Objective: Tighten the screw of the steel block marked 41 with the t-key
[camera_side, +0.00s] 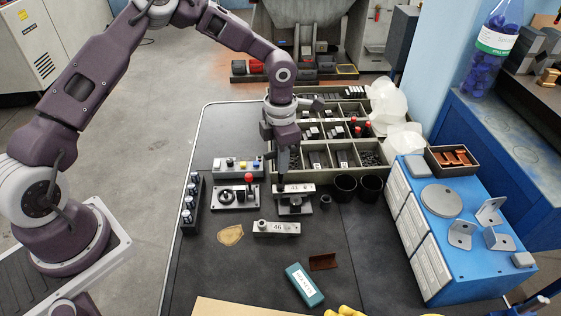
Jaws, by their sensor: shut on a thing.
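The steel block marked 41 (303,189) lies on the dark bench mat, on top of a dark fixture with metal parts below it. My gripper (281,174) points straight down over the left end of this block. It is shut on a thin dark tool, which I take for the t-key (281,184). Only a small part of the tool shows below the fingers, at the block's left end. The picture is too small to tell whether its tip sits in the screw. The screw itself is hidden.
A second steel block marked 46 (284,228) lies nearer the camera. A joystick panel (238,197) is to the left, and two black cups (357,188) are to the right. Sectioned trays (330,172) stand behind.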

